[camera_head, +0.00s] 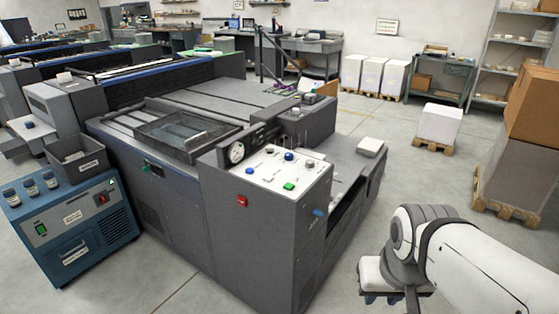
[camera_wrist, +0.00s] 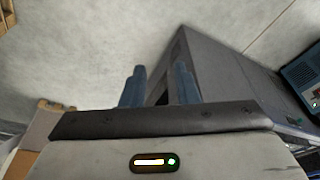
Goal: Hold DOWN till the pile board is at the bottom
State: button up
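The grey press console (camera_head: 258,225) stands in the middle of the head view. Its white top panel (camera_head: 268,178) carries a gauge (camera_head: 236,152), a dark blue knob (camera_head: 289,155), a blue button (camera_head: 249,170) and a green button (camera_head: 288,186). A red switch (camera_head: 242,201) is on the front face, and a small blue part (camera_head: 318,212) is on the right side. I cannot read which control is DOWN. I cannot make out the pile board. My gripper (camera_head: 385,298) is low to the right of the console, apart from it. In the wrist view its two blue fingers (camera_wrist: 160,88) are apart and empty.
A blue cabinet (camera_head: 75,230) with jars and a grey bin (camera_head: 77,160) stands left of the press. A loaded pallet (camera_head: 505,207) stands at the right. A small white block (camera_head: 370,147) lies on the machine's right part.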

grip_shut()
dwell(1.4)
